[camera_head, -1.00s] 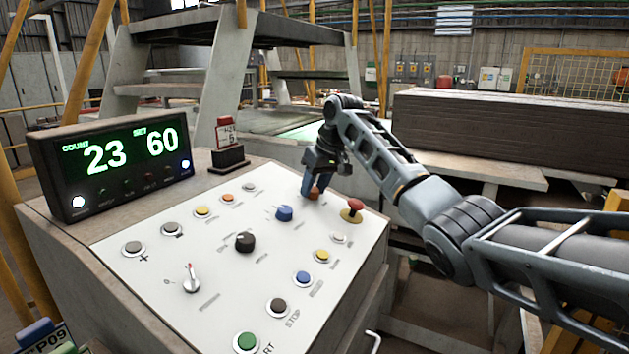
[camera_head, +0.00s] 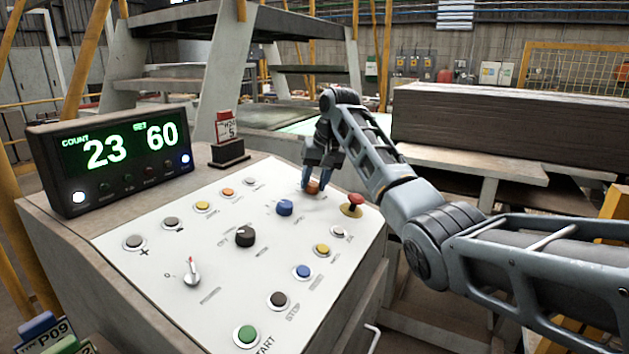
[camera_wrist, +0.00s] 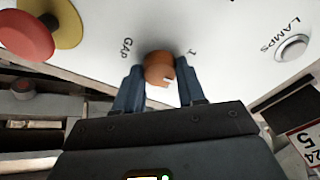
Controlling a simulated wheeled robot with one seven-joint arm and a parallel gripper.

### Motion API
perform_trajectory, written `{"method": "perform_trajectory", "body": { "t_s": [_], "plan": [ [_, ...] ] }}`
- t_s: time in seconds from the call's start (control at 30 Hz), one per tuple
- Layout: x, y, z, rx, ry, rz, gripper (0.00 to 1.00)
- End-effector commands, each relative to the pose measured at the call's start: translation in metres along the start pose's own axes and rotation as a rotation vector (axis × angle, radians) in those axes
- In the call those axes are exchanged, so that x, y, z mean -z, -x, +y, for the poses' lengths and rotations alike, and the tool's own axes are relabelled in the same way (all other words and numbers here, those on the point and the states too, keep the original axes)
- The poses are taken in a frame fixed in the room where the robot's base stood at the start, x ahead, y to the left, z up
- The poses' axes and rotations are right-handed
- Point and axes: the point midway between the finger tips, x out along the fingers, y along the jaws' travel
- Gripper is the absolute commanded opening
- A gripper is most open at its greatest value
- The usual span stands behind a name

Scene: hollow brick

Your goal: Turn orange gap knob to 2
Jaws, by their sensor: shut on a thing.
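The orange gap knob (camera_head: 313,187) sits near the far right corner of the white sloped panel (camera_head: 215,260). My gripper (camera_head: 318,183) reaches down onto it from above, with one blue finger on each side. In the wrist view the orange knob (camera_wrist: 159,70) is between the two fingertips (camera_wrist: 160,82), with a small pale mark on its lower right. The label GAP is printed to its left and a "1" to its upper right. No "2" is readable in either view.
A red mushroom button (camera_head: 355,200) on a yellow base stands close to the right of the knob. A blue knob (camera_head: 285,208) is at the left. Several buttons and a black knob (camera_head: 245,237) fill the panel. The display (camera_head: 110,160) reads COUNT 23, SET 60.

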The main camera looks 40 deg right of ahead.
Motion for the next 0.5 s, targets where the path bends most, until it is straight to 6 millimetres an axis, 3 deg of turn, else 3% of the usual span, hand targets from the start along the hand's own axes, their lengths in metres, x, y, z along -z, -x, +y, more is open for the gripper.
{"method": "perform_trajectory", "body": {
  "t_s": [0.2,0.23,0.43,0.5],
  "plan": [
    [0.0005,0.0004,0.0001,0.0,0.001,0.002,0.09],
    [0.0005,0.0004,0.0001,0.0,0.001,0.002,0.42],
    [0.0004,0.0003,0.0001,0.0,0.001,0.001,0.61],
    [0.0003,0.0003,0.0001,0.0,0.001,0.001,0.63]
  ]
}}
